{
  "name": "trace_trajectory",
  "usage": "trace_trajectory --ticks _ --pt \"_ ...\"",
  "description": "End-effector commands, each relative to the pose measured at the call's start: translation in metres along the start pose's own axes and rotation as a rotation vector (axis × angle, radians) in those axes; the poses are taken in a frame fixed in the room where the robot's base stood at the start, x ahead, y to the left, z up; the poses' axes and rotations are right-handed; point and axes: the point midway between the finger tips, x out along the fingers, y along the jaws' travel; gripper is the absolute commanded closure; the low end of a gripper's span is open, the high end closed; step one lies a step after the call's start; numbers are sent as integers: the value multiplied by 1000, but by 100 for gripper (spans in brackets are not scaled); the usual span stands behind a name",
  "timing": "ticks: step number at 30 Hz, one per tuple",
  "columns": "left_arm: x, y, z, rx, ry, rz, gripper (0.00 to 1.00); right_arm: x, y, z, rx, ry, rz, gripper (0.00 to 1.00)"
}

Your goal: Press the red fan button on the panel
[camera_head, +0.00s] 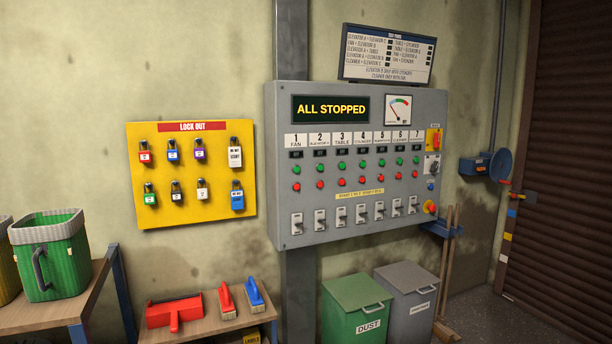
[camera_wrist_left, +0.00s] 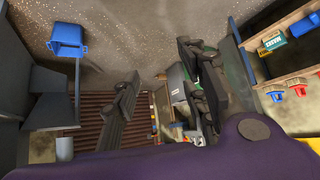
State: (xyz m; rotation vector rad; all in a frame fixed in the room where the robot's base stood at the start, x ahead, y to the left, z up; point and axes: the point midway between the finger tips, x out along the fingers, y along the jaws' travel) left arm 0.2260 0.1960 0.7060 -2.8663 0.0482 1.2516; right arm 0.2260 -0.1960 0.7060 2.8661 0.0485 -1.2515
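The grey control panel (camera_head: 281,205) hangs on the wall in the head view, and its dark display (camera_head: 331,109) reads ALL STOPPED. The red fan button (camera_head: 296,186) is the leftmost in the row of red buttons, in the column marked 1 FAN. A green button (camera_head: 295,170) sits just above it. Nothing covers the button. My left gripper (camera_wrist_left: 160,82) shows in its wrist view with its fingers apart and nothing visible between them. Neither gripper shows in the head view, so my left gripper's distance from the panel cannot be told.
A yellow lock-out board (camera_head: 190,212) with several padlocks hangs left of the panel. Below are a wooden bench (camera_head: 205,332) with a red dustpan (camera_head: 174,312) and brushes, a green bin (camera_head: 350,302) and a grey bin (camera_head: 408,285). The space before the panel looks clear.

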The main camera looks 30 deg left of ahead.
Motion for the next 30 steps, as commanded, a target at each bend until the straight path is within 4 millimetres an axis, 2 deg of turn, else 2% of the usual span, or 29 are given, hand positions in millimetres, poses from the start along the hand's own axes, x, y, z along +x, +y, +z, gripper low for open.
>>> trace_trajectory --ticks 17,26,30 --pt "0 0 0 0 1 0 61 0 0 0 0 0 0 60" --pt "0 0 0 0 1 0 100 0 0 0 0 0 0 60" --pt "0 0 0 0 1 0 100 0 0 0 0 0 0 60"
